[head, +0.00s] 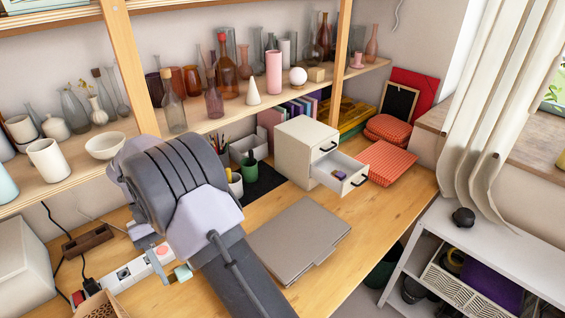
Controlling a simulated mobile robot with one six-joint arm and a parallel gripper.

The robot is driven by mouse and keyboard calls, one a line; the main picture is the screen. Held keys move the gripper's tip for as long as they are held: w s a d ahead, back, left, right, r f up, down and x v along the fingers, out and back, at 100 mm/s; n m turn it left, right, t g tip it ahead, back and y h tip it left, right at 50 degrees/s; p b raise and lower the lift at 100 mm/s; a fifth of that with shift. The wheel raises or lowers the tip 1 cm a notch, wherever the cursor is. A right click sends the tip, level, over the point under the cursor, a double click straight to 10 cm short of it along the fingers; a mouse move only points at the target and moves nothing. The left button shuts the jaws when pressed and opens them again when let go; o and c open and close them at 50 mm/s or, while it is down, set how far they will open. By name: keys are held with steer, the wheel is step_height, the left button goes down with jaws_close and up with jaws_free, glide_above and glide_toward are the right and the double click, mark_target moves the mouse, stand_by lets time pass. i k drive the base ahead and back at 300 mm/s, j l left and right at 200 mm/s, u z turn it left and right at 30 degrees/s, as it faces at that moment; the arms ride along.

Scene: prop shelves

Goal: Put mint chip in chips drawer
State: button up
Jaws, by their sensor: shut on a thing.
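A small pale mint chip (183,272) shows just left of my arm, low over the desk. My gripper (170,268) is shut on it, though my arm hides most of the fingers. A small white cabinet (297,154) stands at the back of the desk. Its lower drawer (357,182) is pulled open and has a dark handle. A small purple item with a brownish part (340,175) lies inside that drawer. The cabinet's upper drawer (326,145) is shut.
A grey closed laptop or folder (300,240) lies right of my arm. A white power strip (125,273) and an open box (100,306) are at the left. Pen cups (235,184) stand behind my arm. Orange folded cloth (388,162) lies right of the drawer.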

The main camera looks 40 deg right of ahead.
mark_target(348, 172)
steer(key=l+z, duration=0.15)
steer(key=l, duration=0.3)
steer(key=l+z, duration=0.1)
steer(key=l, duration=0.4)
steer(key=l+z, duration=0.15)
steer(key=l, duration=0.3)
steer(key=i+l+z, duration=0.15)
steer(key=l, duration=0.3)
steer(key=i+l+z, duration=0.1)
steer(key=l, duration=0.35)
steer(key=i+l+z, duration=0.15)
steer(key=l, duration=0.3)
steer(key=k, duration=0.05)
